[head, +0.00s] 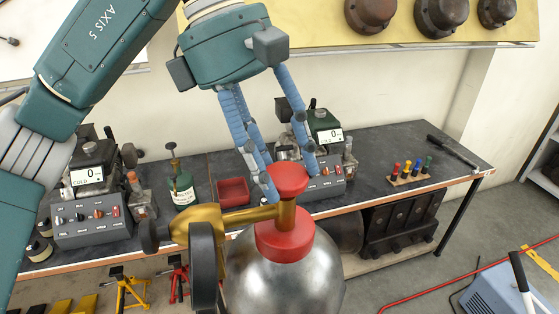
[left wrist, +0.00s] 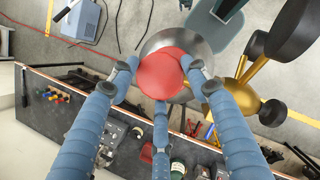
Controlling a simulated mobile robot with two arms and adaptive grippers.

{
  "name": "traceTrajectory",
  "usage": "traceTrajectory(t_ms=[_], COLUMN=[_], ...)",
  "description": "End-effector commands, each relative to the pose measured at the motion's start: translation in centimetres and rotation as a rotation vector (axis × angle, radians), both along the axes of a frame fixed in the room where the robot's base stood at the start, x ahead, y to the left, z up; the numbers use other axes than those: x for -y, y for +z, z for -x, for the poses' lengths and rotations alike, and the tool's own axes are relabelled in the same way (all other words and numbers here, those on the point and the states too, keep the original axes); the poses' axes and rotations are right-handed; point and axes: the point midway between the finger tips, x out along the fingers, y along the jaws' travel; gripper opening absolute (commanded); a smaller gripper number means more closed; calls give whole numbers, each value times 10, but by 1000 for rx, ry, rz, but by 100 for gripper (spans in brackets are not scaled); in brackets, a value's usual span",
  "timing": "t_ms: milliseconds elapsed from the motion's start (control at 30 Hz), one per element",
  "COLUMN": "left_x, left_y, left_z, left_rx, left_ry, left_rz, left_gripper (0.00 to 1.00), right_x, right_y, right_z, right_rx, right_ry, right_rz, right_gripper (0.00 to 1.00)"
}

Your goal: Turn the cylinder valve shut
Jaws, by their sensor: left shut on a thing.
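The cylinder (head: 285,275) is a rounded silver tank with a red collar (head: 285,240) and a brass valve body (head: 225,222) on top. Its red round valve handle (head: 289,179) sits on the brass stem. My left gripper (head: 288,182) comes down from above with blue fingers around the handle. In the left wrist view the red handle (left wrist: 160,75) lies between the three fingertips, which touch or nearly touch its rim. The gripper is shut on it. My right gripper is not in view.
A dark workbench (head: 400,150) stands behind the cylinder, with two grey control boxes, a red tray (head: 233,191), a green bottle (head: 183,190) and a rack of coloured tools (head: 408,172). A blue-grey machine (head: 500,290) and a red hose lie on the floor at right.

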Motion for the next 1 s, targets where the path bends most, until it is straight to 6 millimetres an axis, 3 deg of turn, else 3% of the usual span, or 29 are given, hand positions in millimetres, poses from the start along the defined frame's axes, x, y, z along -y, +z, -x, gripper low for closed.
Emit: traceTrajectory(t_ms=[33, 67, 133, 167, 567, 1000], left_x=[0, 0, 0, 0, -2, -33], left_y=[3, 3, 3, 2, 9, 88], left_z=[-1, -1, -1, -1, -2, -15], left_rx=[4, 4, 4, 4, 2, 6], left_ry=[5, 5, 5, 5, 3, 8], left_rz=[6, 6, 6, 5, 3, 3], left_gripper=[21, 51, 65, 67, 67, 67], right_x=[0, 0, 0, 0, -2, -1], right_y=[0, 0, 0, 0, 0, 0], right_z=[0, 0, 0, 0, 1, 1], right_rx=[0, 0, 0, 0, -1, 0], right_ry=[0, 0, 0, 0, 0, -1], right_rz=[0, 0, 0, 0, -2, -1], right_gripper=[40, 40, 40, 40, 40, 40])
